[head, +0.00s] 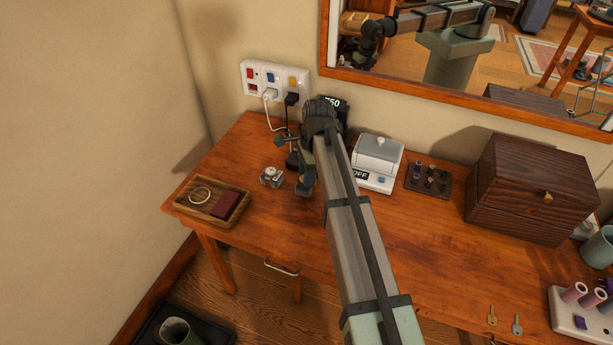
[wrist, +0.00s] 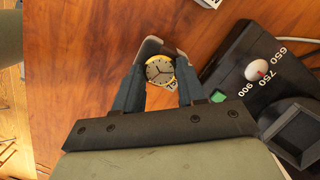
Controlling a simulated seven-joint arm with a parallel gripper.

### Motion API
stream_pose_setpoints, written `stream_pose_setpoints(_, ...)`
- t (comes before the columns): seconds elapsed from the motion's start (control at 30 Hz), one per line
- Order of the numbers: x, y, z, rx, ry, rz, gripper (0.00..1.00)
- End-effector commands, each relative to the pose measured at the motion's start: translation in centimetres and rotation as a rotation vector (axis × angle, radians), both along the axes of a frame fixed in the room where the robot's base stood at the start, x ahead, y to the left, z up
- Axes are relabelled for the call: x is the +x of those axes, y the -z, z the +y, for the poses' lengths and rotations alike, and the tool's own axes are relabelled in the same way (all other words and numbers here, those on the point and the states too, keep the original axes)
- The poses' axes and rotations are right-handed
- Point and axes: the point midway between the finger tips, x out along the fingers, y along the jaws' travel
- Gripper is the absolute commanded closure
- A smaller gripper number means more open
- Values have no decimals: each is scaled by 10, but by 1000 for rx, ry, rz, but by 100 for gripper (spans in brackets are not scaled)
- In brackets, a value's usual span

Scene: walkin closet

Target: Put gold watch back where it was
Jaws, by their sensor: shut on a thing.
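The gold watch (wrist: 159,69) shows in the wrist view with a gold rim and a dark round face. It sits between the fingertips of my gripper (wrist: 158,79), which is shut on it. In the head view my gripper (head: 304,186) points down over the back left of the wooden desk (head: 262,226), beside a black device. The watch cannot be made out there, hidden by the gripper. I cannot tell whether the watch touches the desk.
A small silver object (head: 271,177) stands left of my gripper. A wooden tray (head: 239,218) holds a ring-shaped item and a dark red piece. The black device (wrist: 240,75) with printed numbers is close by. A white device (head: 373,180) and wooden box (head: 515,222) stand right.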

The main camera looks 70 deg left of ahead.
Motion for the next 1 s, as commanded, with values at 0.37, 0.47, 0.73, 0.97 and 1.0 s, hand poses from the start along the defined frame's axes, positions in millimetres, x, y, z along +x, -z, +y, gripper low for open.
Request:
stream_pose_setpoints(0.37, 0, 16, 0, 0, -1, 0, 89)
stream_pose_setpoints(0.47, 0, 17, 0, -1, 0, 0, 89)
stream_pose_setpoints(0.73, 0, 18, 0, -1, -1, 0, 41)
stream_pose_setpoints(0.97, 0, 18, 0, -1, 0, 0, 35)
stream_pose_setpoints(1.0, 0, 18, 0, -1, 0, 0, 35)
